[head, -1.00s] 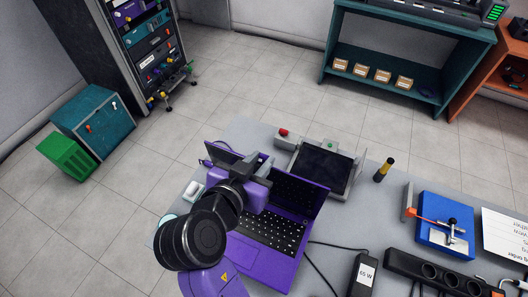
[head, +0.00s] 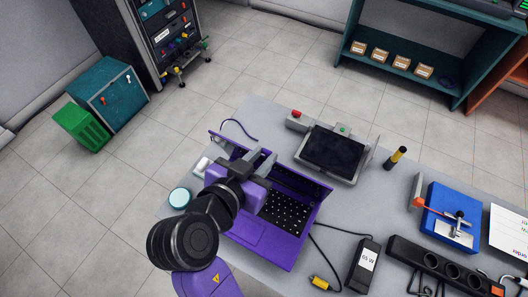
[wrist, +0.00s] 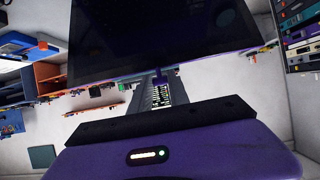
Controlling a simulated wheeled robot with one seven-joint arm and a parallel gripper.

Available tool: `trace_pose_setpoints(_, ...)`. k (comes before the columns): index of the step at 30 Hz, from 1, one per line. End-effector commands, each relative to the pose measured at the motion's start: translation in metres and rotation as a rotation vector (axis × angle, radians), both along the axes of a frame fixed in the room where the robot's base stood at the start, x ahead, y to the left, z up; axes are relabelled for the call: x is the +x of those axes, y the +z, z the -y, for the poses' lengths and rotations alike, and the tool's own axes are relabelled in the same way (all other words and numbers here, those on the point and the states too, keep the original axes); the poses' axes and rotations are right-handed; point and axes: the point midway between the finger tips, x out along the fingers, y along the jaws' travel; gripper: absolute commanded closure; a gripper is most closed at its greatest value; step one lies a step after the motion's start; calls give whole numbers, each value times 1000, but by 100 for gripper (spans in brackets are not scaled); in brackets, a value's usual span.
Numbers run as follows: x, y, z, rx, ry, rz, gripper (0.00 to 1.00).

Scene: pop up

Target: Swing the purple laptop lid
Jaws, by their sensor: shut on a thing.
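The purple laptop stands open on the table, its base (head: 262,238) and black keyboard (head: 286,212) facing up. Its lid (head: 312,185) rises from the far side and shows as a narrow, foreshortened band with a purple edge. My gripper (head: 263,163) is shut on the lid's upper edge, near the middle. My wrist and gripper body hide part of the lid and the left of the keyboard. In the wrist view the lid's dark screen (wrist: 165,35) fills the upper middle, and my gripper (wrist: 158,80) meets its purple edge.
A tablet on a stand (head: 333,150) sits behind the laptop. A round teal-topped item (head: 180,197) is at the left. A power adapter (head: 364,265), a power strip (head: 440,266) and a blue fixture (head: 450,215) are to the right. A black-and-yellow cylinder (head: 395,158) stands behind.

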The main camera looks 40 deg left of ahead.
Motion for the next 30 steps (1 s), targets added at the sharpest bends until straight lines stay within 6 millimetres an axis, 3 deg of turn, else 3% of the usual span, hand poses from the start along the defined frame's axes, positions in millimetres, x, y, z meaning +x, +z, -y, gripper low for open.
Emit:
trace_pose_setpoints(18, -48, -18, 11, -3, 4, -3, 100)
trace_pose_setpoints(30, -55, -18, 13, -1, 3, -2, 100)
